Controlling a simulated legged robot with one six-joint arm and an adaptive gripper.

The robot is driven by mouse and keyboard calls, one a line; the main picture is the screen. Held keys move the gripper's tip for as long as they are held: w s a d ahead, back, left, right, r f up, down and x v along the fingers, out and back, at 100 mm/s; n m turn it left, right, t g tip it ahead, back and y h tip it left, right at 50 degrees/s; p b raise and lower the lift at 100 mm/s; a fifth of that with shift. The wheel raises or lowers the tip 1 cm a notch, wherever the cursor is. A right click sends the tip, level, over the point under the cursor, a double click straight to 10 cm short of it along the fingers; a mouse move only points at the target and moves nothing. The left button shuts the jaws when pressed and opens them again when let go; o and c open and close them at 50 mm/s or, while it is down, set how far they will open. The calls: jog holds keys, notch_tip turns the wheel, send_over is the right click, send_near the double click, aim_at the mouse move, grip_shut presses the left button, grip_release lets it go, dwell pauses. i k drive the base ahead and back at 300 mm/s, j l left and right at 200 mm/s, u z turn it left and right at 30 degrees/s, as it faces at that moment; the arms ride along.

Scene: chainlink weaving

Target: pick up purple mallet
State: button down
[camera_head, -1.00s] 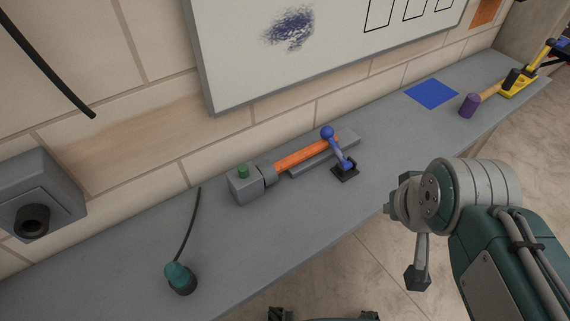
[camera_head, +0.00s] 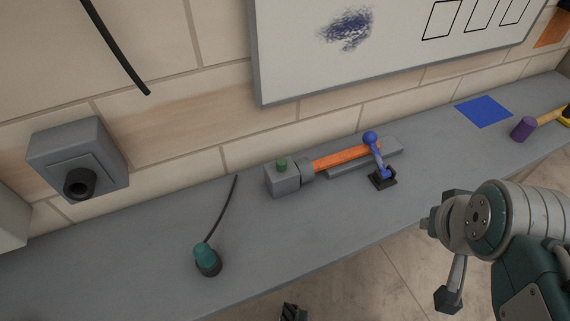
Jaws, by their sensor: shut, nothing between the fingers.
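The purple mallet (camera_head: 523,128) lies on the grey bench near the right edge of the view. Its purple head faces me and its tan handle runs up and right. The handle's far end meets a yellow piece that the frame cuts off. My gripper (camera_head: 447,245) is at the lower right, in front of the bench's front edge and well left of and nearer than the mallet. It is shut and empty, and apart from the mallet. Its fingers are hard to make out from this side.
A blue square (camera_head: 484,111) lies left of the mallet. A grey fixture (camera_head: 285,180) with an orange bar (camera_head: 345,158) and blue lever (camera_head: 382,165) sits mid-bench. A teal plug (camera_head: 206,258) with a black cable lies left. A whiteboard (camera_head: 400,50) hangs behind.

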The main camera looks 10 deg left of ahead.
aim_at(527, 124)
jog(key=i+l, duration=0.2)
jog(key=l, duration=0.2)
jog(key=i+l, duration=0.45)
jog(key=l, duration=0.3)
jog(key=i+l, duration=0.25)
jog(key=l, duration=0.15)
jog(key=i+l, duration=0.2)
jog(key=l, duration=0.15)
jog(key=i+l, duration=0.25)
jog(key=l, duration=0.15)
